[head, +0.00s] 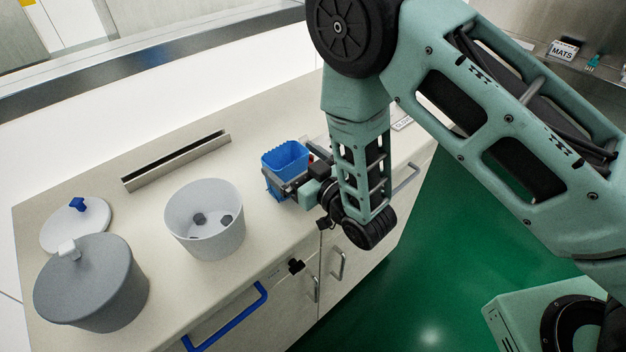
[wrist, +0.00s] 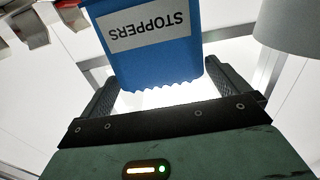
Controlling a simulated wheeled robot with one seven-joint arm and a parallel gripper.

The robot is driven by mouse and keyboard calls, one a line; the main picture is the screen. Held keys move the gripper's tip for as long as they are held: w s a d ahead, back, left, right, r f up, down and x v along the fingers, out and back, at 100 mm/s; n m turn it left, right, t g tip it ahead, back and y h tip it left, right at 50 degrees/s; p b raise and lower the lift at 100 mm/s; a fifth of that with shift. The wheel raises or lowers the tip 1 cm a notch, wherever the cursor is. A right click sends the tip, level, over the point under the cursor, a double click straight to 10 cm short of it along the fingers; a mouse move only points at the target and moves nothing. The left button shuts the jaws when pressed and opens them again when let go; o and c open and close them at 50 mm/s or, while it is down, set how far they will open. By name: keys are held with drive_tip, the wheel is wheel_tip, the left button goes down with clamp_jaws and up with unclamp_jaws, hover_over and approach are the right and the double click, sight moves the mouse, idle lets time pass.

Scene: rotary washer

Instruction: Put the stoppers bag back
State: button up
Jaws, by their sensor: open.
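The stoppers bag (head: 285,156) is blue with a jagged top edge and stands on the pale counter, close to my gripper. In the wrist view the bag (wrist: 155,65) shows a white label reading STOPPERS, upside down. My gripper (wrist: 160,88) is open, with one dark finger on each side of the bag near its jagged edge. I cannot tell whether either finger touches it. In the head view my gripper (head: 288,183) is at the bag's near side and hides its lower part.
A white tub (head: 205,240) with dark pieces inside stands left of the bag. A grey lidded tub (head: 90,290) and a white lid with a blue knob (head: 75,228) are farther left. A slotted metal rail (head: 178,162) lies behind. A blue handle (head: 228,318) is on the counter front.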

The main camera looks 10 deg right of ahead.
drive_tip(key=shift+m+g+h, duration=0.3)
drive_tip(key=shift+g+h, duration=0.2)
drive_tip(key=shift+g, duration=0.1)
drive_tip(key=b+v, duration=0.2)
drive_tip(key=v, duration=0.4)
drive_tip(key=shift+f, duration=0.2)
drive_tip(key=shift+w+a+r+g+h, duration=0.15)
drive_tip(key=shift+a+g+h, duration=0.2)
drive_tip(key=shift+g, duration=0.25)
drive_tip(key=shift+s+a+r+g+h, duration=0.15)
drive_tip(key=shift+s+g+h, duration=0.1)
drive_tip(key=shift+g+h, duration=0.3)
drive_tip(key=s+d+r+g+h, duration=0.2)
drive_tip(key=s+d+r+g, duration=0.1)
drive_tip(key=s, duration=0.4)
drive_tip(key=s+d+r+n+g+h, duration=0.1)
drive_tip(key=s+d+r+g+h, duration=0.1)
drive_tip(key=s, duration=0.6)
drive_tip(key=s+d+r+g+h, duration=0.2)
drive_tip(key=s+d+r+g, duration=0.1)
drive_tip(key=s+r+g, duration=0.2)
drive_tip(key=shift+s+d+n+g+h, duration=0.35)
drive_tip(key=shift+s+g, duration=0.4)
drive_tip(key=shift+s, duration=0.4)
